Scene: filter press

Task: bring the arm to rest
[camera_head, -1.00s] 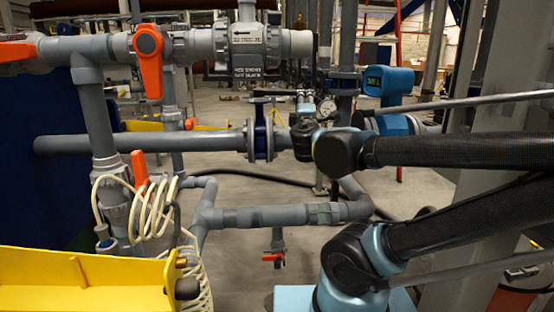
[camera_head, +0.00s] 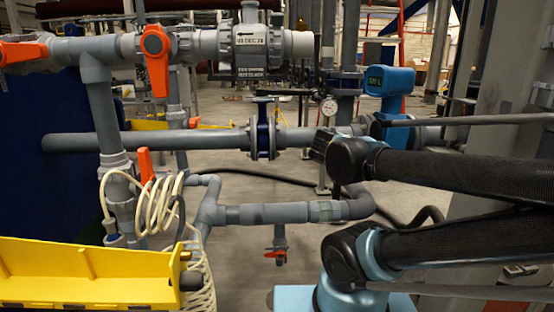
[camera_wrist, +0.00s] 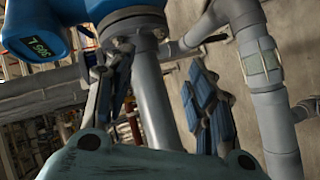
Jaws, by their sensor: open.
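My gripper (camera_wrist: 155,95) shows in the wrist view with its two fingers spread apart and nothing between them. The fingers have dark blue ribbed pads. Beyond and between them stands a grey vertical pipe with a flange; I cannot tell how far away it is. In the head view my arm's dark links reach in from the right side and fold back near the middle. My gripper's fingers cannot be made out there, hidden behind the arm's front joint.
A blue meter (camera_head: 388,80) with a green display stands behind my arm; it also shows in the wrist view (camera_wrist: 45,28).

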